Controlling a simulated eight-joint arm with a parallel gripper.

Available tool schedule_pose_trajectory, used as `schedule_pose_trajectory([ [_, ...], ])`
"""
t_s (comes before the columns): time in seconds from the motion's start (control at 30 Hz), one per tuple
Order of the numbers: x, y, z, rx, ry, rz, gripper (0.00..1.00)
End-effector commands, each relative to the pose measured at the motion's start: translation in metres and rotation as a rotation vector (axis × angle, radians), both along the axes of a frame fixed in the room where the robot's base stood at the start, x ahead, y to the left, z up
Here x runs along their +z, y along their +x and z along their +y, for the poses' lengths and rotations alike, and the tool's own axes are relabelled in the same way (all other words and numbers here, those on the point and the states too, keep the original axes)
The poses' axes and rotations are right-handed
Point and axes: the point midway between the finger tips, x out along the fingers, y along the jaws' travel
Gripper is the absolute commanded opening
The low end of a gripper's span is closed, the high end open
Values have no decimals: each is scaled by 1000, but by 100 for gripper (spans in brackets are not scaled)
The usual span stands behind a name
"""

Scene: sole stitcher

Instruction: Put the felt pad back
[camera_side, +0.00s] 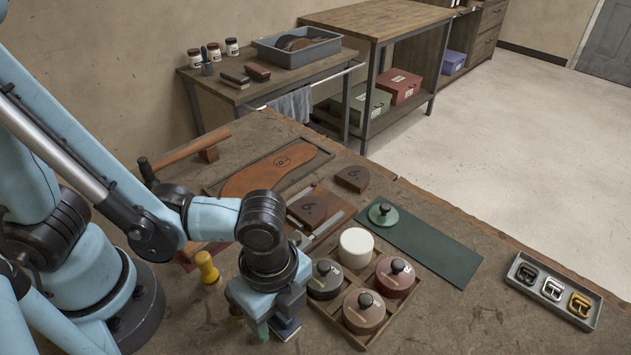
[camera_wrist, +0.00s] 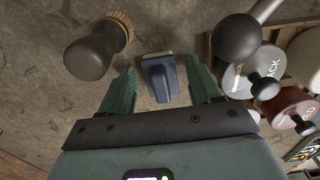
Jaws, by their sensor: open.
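A small dark blue block with a pale strip along its far edge (camera_wrist: 160,80) lies on the bench. It may be the felt pad; I cannot be sure. In the side view it shows partly beside my gripper (camera_side: 286,328). My gripper (camera_wrist: 160,92) is open, low over the bench, with one green finger on each side of the block. Gaps show between the fingers and the block, so it is not held. A round cream piece (camera_side: 356,247) sits at the back left of the tin tray, and a green knobbed lid (camera_side: 383,214) lies on the green mat (camera_side: 440,246).
Black (camera_side: 325,280), brown (camera_side: 363,312) and red (camera_side: 396,275) knobbed tins stand in the tray close right of my gripper. A yellow-handled tool (camera_side: 207,267) stands nearby. A buckle tray (camera_side: 553,290) is far right.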

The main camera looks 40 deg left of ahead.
Motion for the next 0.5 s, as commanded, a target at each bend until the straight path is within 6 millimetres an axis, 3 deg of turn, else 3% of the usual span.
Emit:
schedule_pose_trajectory([
  [0.23, 10, 0, 0, 0, 0, 0, 63],
  [0.5, 39, 0, 0, 0, 0, 0, 63],
])
